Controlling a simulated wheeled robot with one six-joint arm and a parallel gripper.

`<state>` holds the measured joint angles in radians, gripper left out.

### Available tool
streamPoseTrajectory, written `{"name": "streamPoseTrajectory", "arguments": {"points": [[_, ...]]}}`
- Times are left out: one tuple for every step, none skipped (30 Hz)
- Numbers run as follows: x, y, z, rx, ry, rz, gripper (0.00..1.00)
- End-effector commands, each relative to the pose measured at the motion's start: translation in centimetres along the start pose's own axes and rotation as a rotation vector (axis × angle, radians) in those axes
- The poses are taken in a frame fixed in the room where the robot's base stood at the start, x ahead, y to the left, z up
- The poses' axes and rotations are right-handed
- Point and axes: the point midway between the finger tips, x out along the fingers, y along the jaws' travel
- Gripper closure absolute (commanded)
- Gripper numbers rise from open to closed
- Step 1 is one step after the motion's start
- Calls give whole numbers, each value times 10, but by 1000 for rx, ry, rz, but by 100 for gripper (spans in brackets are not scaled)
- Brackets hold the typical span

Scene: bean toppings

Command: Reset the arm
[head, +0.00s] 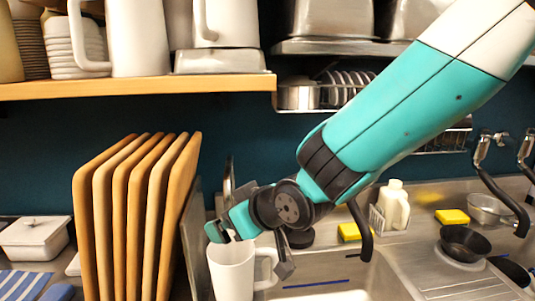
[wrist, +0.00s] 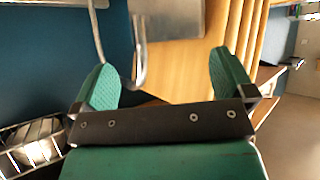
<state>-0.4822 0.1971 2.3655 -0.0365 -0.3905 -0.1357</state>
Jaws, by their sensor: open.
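My gripper (head: 250,250) hangs at the end of my teal and white arm, over and in front of a white mug (head: 231,272) in the head view. In the wrist view my gripper (wrist: 162,85) shows two teal fingers spread apart, with nothing held between them. The mug stands upright with its handle on the right. I cannot tell from the head view whether the fingers touch the mug, and part of its rim is hidden.
Several upright wooden boards (head: 140,215) stand left of the mug; they also show in the wrist view (wrist: 195,60). A wooden shelf (head: 130,88) with white pitchers is above.

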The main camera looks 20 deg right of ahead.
Motion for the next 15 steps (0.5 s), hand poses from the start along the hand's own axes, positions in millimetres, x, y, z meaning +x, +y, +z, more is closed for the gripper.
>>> {"name": "streamPoseTrajectory", "arguments": {"points": [[-8,0,-2,0,1,0,0],[-12,0,-2,0,1,0,0],[-15,0,-2,0,1,0,0],[-18,0,-2,0,1,0,0],[-20,0,-1,0,0,0,0],[-21,0,-1,0,0,0,0],[-22,0,-1,0,0,0,0],[-23,0,0,0,0,0,0],[-23,0,0,0,0,0,0],[-23,0,0,0,0,0,0],[-23,0,0,0,0,0,0],[-23,0,0,0,0,0,0],[-23,0,0,0,0,0,0],[-22,0,0,0,0,0,0],[-22,0,0,0,0,0,0]]}}
